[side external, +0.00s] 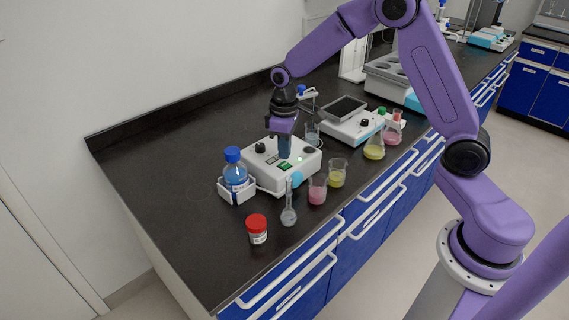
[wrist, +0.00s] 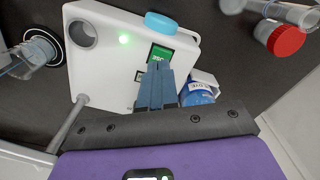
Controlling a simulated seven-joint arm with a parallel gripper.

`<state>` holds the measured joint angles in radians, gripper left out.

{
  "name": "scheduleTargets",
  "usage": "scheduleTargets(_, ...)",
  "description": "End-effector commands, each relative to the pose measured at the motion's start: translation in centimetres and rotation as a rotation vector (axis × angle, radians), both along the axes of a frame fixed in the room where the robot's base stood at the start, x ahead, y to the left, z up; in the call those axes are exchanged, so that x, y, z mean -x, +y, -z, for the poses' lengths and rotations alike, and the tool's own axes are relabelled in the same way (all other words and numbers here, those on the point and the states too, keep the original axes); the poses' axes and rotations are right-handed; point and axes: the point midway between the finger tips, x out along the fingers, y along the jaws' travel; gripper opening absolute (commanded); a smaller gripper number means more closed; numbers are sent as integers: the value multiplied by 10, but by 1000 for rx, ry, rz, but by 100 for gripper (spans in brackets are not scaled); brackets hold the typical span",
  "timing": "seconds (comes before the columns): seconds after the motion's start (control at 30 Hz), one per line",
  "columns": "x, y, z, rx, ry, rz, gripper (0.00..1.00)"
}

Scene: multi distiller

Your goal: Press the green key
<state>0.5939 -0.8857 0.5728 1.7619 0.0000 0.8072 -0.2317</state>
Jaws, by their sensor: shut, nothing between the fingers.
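A white instrument box (side external: 270,175) stands on the dark bench, and it fills the upper middle of the wrist view (wrist: 105,75). On its top is a green rectangular patch (wrist: 162,53) with pale marks, also seen in the side view (side external: 285,166); I cannot tell whether it is a key or a display.
A blue-capped bottle (side external: 235,172) in a white holder stands left of the box. A flask (side external: 289,212), a pink beaker (side external: 317,190), a yellow beaker (side external: 337,175) and a red-capped jar (side external: 257,230) stand in front. A balance (side external: 345,119) is behind right. The left bench is clear.

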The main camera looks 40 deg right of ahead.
Motion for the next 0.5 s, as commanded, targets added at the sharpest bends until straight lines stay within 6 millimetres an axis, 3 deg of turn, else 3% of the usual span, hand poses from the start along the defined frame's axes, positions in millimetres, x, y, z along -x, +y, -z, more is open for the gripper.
scheduleTargets(0.5, 0, 0, -42, -1, -2, 0, 0)
